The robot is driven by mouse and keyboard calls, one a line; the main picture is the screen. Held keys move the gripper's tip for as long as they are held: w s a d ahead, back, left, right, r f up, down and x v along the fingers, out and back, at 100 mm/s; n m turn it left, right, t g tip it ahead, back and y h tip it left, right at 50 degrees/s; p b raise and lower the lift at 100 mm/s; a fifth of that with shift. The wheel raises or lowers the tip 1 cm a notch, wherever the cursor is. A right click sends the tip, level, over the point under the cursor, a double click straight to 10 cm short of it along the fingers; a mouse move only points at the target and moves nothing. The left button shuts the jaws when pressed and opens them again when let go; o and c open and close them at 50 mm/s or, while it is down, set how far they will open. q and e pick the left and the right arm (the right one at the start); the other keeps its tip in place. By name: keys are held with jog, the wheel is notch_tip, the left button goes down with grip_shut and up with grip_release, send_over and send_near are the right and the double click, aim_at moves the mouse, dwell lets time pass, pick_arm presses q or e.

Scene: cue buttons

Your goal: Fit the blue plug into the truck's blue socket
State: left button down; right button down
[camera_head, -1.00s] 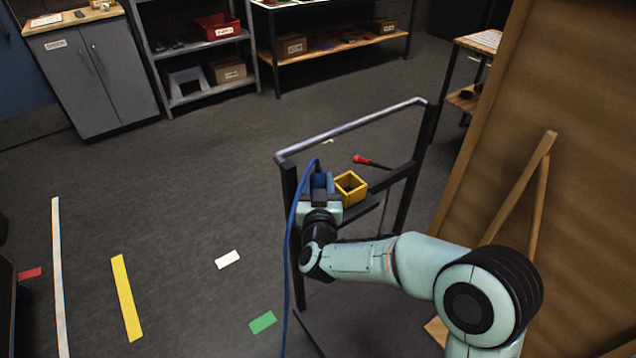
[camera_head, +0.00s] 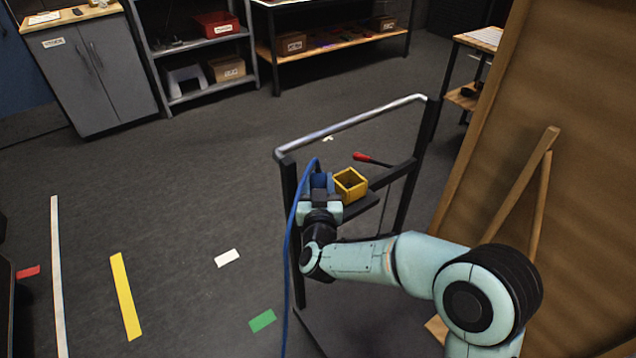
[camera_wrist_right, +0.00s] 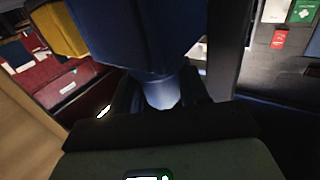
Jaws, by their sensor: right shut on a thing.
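My right gripper (camera_head: 320,199) is shut on the blue plug at the frame of the truck (camera_head: 352,124), a dark frame with a grey top rail. A blue block (camera_head: 320,182) shows at the fingertips, with a blue cable (camera_head: 288,245) looping over it and hanging down. In the right wrist view a large blue body (camera_wrist_right: 145,35) fills the top, with a pale neck between the fingers (camera_wrist_right: 160,100). I cannot tell plug from blue socket there, nor whether the plug is seated. A yellow open-topped socket (camera_head: 351,184) is just to the right. My left gripper is out of view.
A red-tipped lever (camera_head: 362,157) sticks out behind the yellow socket. A large brown board (camera_head: 560,90) with a wooden brace stands close on the right. Shelves (camera_head: 200,60) and a grey cabinet (camera_head: 95,75) are at the back. The floor on the left is open, with coloured tape marks.

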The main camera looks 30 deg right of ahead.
jog(key=shift+c, duration=2.4)
grip_release()
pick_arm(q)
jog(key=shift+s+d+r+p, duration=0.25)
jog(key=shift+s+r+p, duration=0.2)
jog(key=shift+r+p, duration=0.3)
pick_arm(e)
jog(key=v, duration=1.3)
jog(key=shift+s, duration=0.15)
jog(key=shift+a, duration=0.1)
